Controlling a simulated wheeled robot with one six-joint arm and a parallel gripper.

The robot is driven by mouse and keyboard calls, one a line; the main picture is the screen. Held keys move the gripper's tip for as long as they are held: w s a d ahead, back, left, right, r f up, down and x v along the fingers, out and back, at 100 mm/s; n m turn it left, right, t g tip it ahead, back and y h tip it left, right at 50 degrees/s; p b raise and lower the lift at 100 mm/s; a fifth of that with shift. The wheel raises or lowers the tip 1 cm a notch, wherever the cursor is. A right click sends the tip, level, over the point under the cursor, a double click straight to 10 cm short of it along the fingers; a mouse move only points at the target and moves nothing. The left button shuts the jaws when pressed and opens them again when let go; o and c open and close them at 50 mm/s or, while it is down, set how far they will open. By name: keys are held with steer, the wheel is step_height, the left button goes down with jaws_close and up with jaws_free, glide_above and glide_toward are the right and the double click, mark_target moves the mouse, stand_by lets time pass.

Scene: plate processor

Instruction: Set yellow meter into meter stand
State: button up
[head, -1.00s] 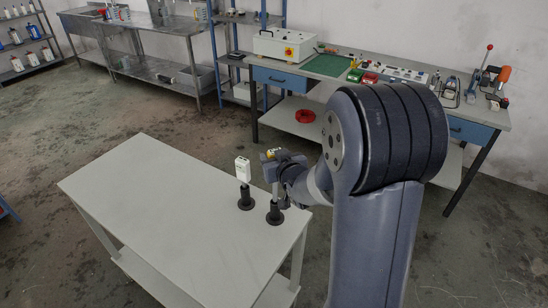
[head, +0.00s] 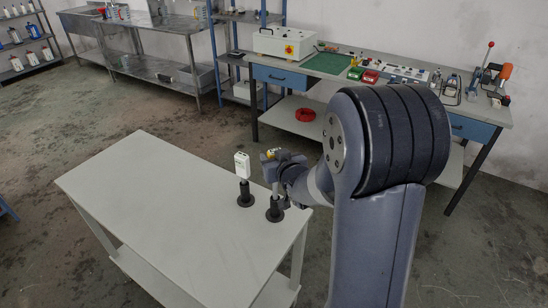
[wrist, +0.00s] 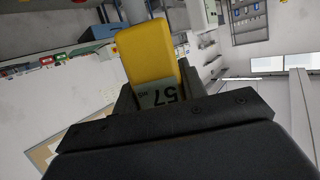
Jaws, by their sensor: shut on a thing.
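The yellow meter (wrist: 146,52) fills the upper middle of the wrist view, its grey display (wrist: 162,96) showing digits. My gripper (wrist: 158,88) is shut on it. In the head view only a small yellow patch of the meter (head: 271,153) shows at my gripper (head: 271,163). It is above the right-hand black stand (head: 274,212) on the white table. A thin pale rod shows between gripper and stand; whether it is seated in the stand I cannot tell. The left-hand black stand (head: 245,197) holds an upright white meter (head: 242,163).
The white table (head: 150,195) is bare to the left of the stands. The white meter stands close to the left of my gripper. A workbench (head: 410,98) with tools and a white box (head: 284,43) is behind. A red ring (head: 305,115) lies on its lower shelf.

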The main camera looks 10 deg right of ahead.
steer(key=shift+f+b, duration=1.8)
steer(key=shift+b, duration=0.05)
steer(key=shift+f, duration=0.15)
steer(key=shift+f+b, duration=1)
steer(key=shift+b, duration=0.15)
steer(key=o, duration=1.7)
steer(key=shift+r, duration=0.15)
steer(key=shift+r+p, duration=2.2)
steer(key=shift+r, duration=0.75)
